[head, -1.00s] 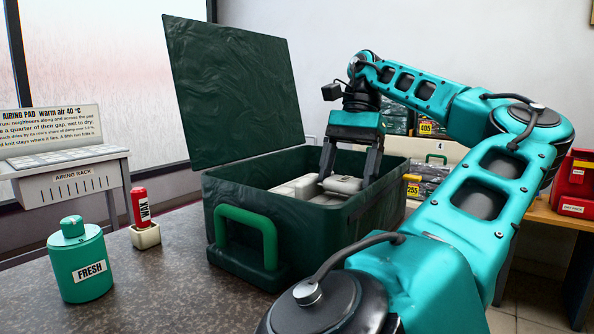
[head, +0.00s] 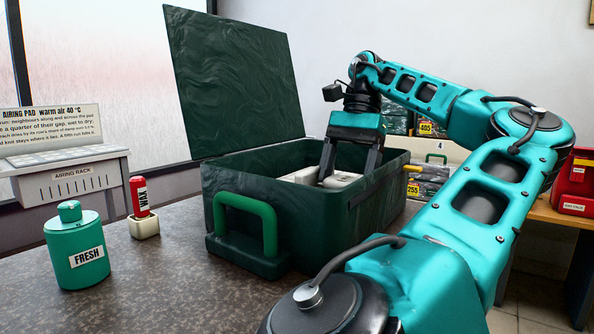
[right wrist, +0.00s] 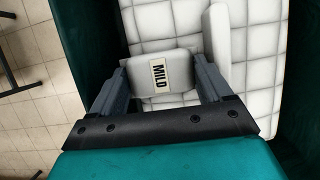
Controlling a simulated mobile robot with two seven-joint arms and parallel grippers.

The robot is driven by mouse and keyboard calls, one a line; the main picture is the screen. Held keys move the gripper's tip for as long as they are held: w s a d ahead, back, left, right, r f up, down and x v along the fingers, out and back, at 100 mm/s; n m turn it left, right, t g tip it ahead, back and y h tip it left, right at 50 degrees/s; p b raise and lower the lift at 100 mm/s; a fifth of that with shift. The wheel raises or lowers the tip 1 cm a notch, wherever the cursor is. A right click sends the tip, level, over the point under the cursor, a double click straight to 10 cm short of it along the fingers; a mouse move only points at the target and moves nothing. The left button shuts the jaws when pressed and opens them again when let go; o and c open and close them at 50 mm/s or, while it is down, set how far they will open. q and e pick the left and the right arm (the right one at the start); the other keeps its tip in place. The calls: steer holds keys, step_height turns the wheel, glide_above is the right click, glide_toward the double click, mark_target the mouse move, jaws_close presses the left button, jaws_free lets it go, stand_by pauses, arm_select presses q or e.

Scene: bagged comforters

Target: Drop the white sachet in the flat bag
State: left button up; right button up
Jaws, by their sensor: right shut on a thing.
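A dark green bag (head: 325,222) stands on the dark table with its lid (head: 235,85) raised. Its inside shows a white quilted comforter (right wrist: 262,95) in the right wrist view. My right gripper (head: 345,178) reaches down into the bag and is shut on a white sachet (right wrist: 145,57) with a label reading MILD. In the head view the sachet (head: 339,181) is partly hidden by a finger and the front wall. Whether it touches the comforter I cannot tell. My left gripper is not in view.
A second pale block (right wrist: 219,42) lies on the comforter beside the right finger. A teal FRESH canister (head: 76,245) and a red tube in a small white holder (head: 144,227) stand left of the bag. A white airing rack (head: 75,180) is at far left.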

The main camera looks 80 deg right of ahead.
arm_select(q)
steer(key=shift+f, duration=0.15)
arm_select(e)
steer(key=shift+a+f, duration=0.1)
steer(key=shift+f, duration=0.4)
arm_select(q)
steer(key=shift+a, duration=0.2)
arm_select(e)
steer(key=o, duration=1.1)
steer(key=shift+w, duration=0.1)
steer(key=shift+o, duration=0.2)
arm_select(q)
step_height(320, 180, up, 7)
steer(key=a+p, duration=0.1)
steer(key=p, duration=0.8)
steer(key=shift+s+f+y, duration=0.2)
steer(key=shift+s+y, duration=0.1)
arm_select(e)
steer(key=v, duration=1.4)
